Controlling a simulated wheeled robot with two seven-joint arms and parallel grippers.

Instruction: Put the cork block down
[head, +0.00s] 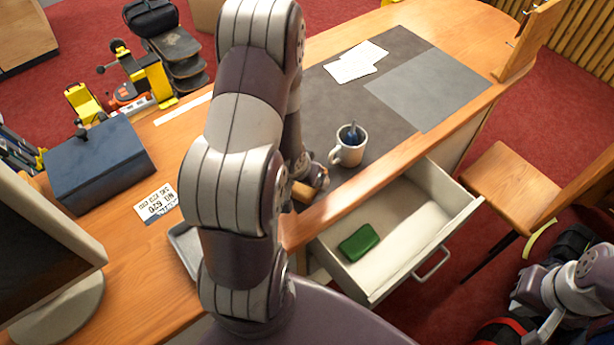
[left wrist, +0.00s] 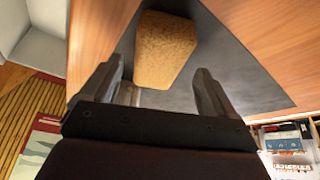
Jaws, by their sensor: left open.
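The tan cork block (left wrist: 164,50) lies on the grey mat (left wrist: 240,85) in the left wrist view. Its near end is between the fingertips of my left gripper (left wrist: 160,75), which is open with space on both sides of the block. In the head view a small part of the cork block (head: 303,192) shows beside my left arm, near the desk's front edge. My left gripper is mostly hidden there by that arm. My right arm is at the lower right, off the desk, and its gripper (head: 543,325) is too unclear to read.
A mug (head: 349,146) with a blue item stands just right of the block. The open drawer (head: 425,210) below holds a green box (head: 359,242). White papers (head: 356,62) lie farther back. A dark box (head: 100,165) and a monitor (head: 45,240) stand left. A wooden chair (head: 512,188) is right.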

